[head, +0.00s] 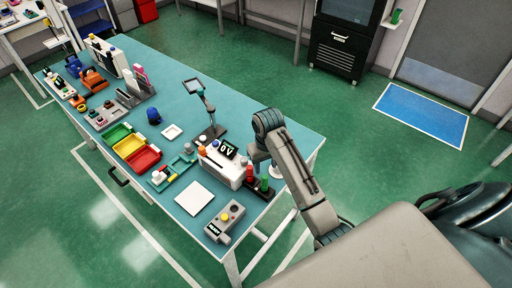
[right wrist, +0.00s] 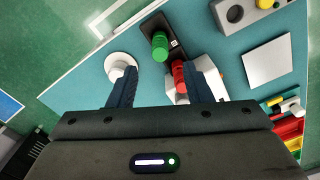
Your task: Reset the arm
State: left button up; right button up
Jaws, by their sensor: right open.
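My right arm reaches in from the lower right in the head view, over the near right end of the teal table (head: 250,110). My right gripper (right wrist: 162,82) is open, with its two dark fingers apart above the table and nothing seen held between them. A green cylinder (right wrist: 160,46) and a red cylinder (right wrist: 179,75) show beyond and between the fingers, on or by a dark base. A white round piece (right wrist: 118,62) is near the left fingertip. A white device with a display (head: 225,165) stands beside the gripper in the head view. My left gripper is not in view.
The far right table surface is clear.

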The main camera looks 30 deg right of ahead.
jog(key=shift+s+f, duration=0.15)
jog(key=shift+s, duration=0.15)
jog(key=s+a+r+n+t, duration=0.2)
jog(key=s+t, duration=0.2)
jog(key=s, duration=2.2)
notch_tip(320, 180, down, 37)
jog(key=d+g+h+b, duration=0.1)
jog(key=d+g+b, duration=0.1)
jog(key=b, duration=0.6)
pick_arm(q)
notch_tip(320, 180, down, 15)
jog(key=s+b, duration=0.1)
jog(key=b, duration=0.5)
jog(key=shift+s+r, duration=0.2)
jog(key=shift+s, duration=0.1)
pick_arm(e)
jog(key=s+d+f, duration=0.1)
jog(key=s+f, duration=0.8)
jog(key=f, duration=0.4)
jog(key=s+f, duration=0.9)
jog(key=f, duration=0.4)
jog(key=shift+s+d+f+m+g, duration=0.35)
jog(key=shift+s+f+m+g, duration=0.05)
